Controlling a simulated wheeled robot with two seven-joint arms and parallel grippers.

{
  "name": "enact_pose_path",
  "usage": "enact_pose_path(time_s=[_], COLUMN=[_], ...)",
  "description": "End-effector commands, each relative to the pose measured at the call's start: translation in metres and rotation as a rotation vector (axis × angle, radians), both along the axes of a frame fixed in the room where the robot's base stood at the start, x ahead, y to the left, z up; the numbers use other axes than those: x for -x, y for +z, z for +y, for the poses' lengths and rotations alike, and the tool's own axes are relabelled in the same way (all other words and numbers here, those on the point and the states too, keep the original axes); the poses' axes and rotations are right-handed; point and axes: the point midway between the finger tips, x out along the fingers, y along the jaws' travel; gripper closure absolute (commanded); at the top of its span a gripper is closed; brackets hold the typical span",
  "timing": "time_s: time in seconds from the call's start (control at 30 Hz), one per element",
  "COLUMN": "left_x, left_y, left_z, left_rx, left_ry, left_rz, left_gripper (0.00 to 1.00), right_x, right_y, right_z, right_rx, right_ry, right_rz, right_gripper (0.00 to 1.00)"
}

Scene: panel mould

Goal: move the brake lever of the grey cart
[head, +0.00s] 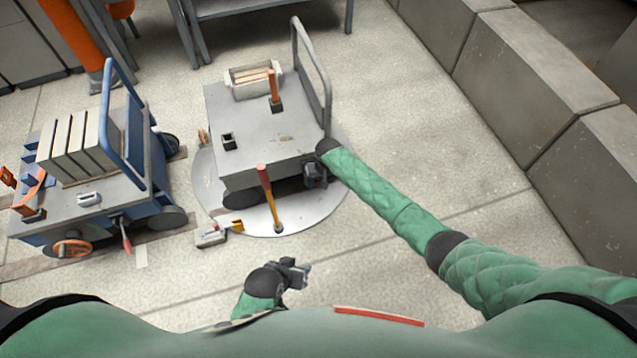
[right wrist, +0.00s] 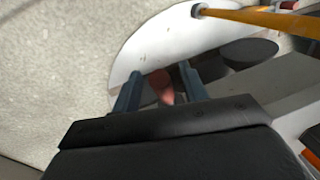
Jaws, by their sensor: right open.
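The grey cart (head: 285,152) stands on a round pale plate (head: 312,214), with its push handle at the upper right. My right gripper (head: 316,180) is low beside the cart's right end, near a wheel. In the right wrist view my right gripper (right wrist: 160,88) is open, with a blurred red piece (right wrist: 161,90) showing between its fingers. It looks like the end of the brake lever; I cannot tell if the fingers touch it. In the head view the gripper hides this spot. My left gripper (head: 294,272) hangs near my body, away from the cart, its jaws unclear.
A yellow post with a red grip (head: 269,195) stands at the plate's front edge. A blue cart (head: 100,205) with grey panels stands at left and has a red lever (head: 126,238). Concrete blocks (head: 530,80) line the right. Floor in front of the plate is mostly clear.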

Motion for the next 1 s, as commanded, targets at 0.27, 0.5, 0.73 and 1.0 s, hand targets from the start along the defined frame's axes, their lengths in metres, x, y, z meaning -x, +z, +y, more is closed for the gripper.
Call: enact_pose_path(time_s=[0.27,0.5,0.73,1.0], left_x=[0.0013,0.0015,0.0009,0.0009], left_y=[-0.0011,-0.0013,-0.0016,0.0033], left_z=[-0.0001,-0.0001,0.0,0.0005], left_rx=[0.0,0.0,-0.001,-0.003], left_ry=[0.0,0.0,0.0,-0.003], left_rz=[0.001,0.001,0.002,0.009], left_gripper=[0.64,0.64,0.64,0.64], right_x=[0.0,0.0,0.0003,0.0052], right_y=[-0.003,-0.0028,-0.0031,-0.0102], right_z=[0.0005,0.0006,0.0005,-0.0009], right_rx=[0.0,0.0,0.0,-0.022], right_ry=[0.0,0.0,0.0,-0.001], right_rz=[0.0,0.0,-0.002,-0.064], right_gripper=[0.57,0.94,1.0,1.0])
